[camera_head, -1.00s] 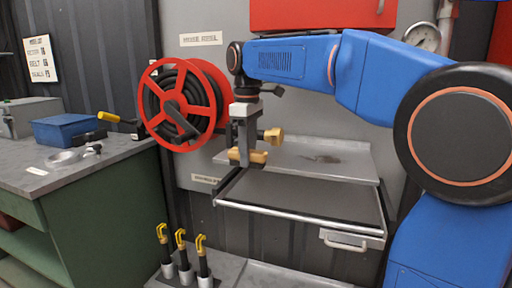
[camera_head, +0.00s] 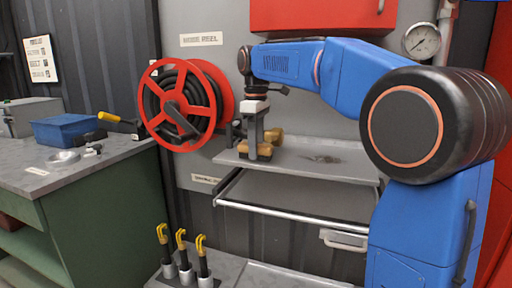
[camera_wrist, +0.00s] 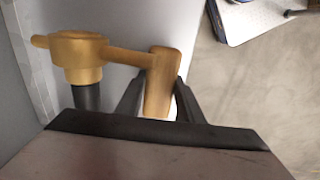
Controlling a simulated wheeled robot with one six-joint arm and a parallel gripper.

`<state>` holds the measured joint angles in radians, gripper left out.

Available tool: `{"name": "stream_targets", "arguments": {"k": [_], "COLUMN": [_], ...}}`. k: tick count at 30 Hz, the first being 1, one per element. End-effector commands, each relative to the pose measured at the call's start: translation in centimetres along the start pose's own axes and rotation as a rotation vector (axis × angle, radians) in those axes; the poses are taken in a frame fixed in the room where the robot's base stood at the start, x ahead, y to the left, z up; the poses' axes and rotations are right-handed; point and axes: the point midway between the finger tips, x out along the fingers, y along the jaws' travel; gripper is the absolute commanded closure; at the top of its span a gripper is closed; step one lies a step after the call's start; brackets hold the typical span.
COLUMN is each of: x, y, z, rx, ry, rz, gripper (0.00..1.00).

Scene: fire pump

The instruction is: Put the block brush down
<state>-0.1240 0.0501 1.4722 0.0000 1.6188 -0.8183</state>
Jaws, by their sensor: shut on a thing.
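The block brush (camera_head: 262,152) is a small tan block at the tip of my gripper (camera_head: 256,156). It is over the left part of the grey metal shelf (camera_head: 330,165); I cannot tell whether it touches the shelf. In the wrist view the fingers of my gripper (camera_wrist: 160,100) are closed on both sides of the upright tan block brush (camera_wrist: 161,75). Its bristles cannot be made out. A brass-coloured fitting (camera_wrist: 77,52) with a dark stem stands left of it, and its bar runs toward the block; the fitting also shows behind the gripper in the head view (camera_head: 275,138).
A red hose reel (camera_head: 183,105) hangs left of the gripper. A lower drawer-like tray (camera_head: 300,200) with a front rail is under the shelf. The shelf's right part looks bare apart from a dark patch (camera_head: 322,158). A gauge (camera_head: 421,40) is at upper right.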

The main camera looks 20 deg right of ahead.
Motion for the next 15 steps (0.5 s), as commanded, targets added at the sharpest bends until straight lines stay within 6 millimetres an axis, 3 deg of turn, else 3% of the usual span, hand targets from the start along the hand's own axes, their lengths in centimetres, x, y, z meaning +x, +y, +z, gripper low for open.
{"name": "stream_targets", "arguments": {"k": [2,3,4,15], "x": [0.19,0.16,0.16,-0.08], "y": [-0.02,-0.02,-0.02,-0.01], "z": [0.01,0.0,0.0,-0.02], "rx": [0.0,0.0,0.0,0.0], "ry": [0.0,0.0,0.0,0.0], "rz": [0.0,0.0,0.0,0.0], "gripper": [0.94,0.57,0.49,0.47]}}
